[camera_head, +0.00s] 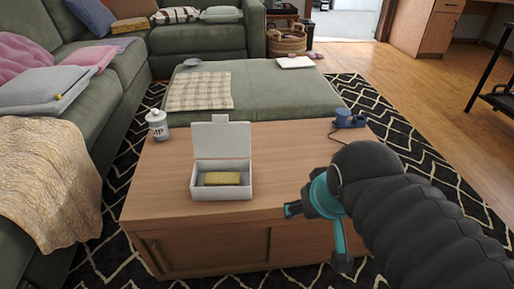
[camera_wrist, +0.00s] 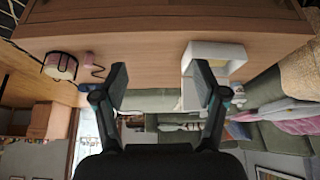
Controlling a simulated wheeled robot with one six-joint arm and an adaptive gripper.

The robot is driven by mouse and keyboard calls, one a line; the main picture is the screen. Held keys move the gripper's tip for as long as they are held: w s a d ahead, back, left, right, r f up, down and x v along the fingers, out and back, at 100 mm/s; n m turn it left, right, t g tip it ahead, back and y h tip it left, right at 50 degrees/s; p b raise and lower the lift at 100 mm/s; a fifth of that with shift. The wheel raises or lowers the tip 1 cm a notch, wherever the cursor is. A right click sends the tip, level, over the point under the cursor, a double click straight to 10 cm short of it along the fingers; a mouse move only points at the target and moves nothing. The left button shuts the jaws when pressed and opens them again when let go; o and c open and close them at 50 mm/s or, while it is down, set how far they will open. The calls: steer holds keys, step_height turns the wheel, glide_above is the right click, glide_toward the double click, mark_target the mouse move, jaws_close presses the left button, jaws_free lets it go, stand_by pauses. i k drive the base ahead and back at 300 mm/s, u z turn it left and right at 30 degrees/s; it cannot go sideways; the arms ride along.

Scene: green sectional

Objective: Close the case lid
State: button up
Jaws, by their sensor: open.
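A white case (camera_head: 222,194) stands on the wooden table, its open side up. Its lid (camera_head: 221,140) stands about upright at the back edge, with a small tab on top. A yellow block (camera_head: 222,178) lies inside the case. My gripper (camera_head: 317,236) is to the right of the case and nearer the camera, by the table's front edge, apart from the case. Its two fingers are spread and empty. In the upside-down wrist view, the case (camera_wrist: 216,50) shows beyond the right finger of my gripper (camera_wrist: 160,78), which partly hides the lid.
A white bottle (camera_head: 157,126) stands on the table (camera_head: 290,165) at the back left. A blue object with a cord (camera_head: 349,119) is at the back right. A green ottoman (camera_head: 275,95) with a checked cloth lies behind.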

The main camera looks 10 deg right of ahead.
mark_target(220, 138)
steer(key=k, duration=0.6)
steer(key=z, duration=0.45)
steer(key=i, duration=1.05)
steer(key=u, duration=0.75)
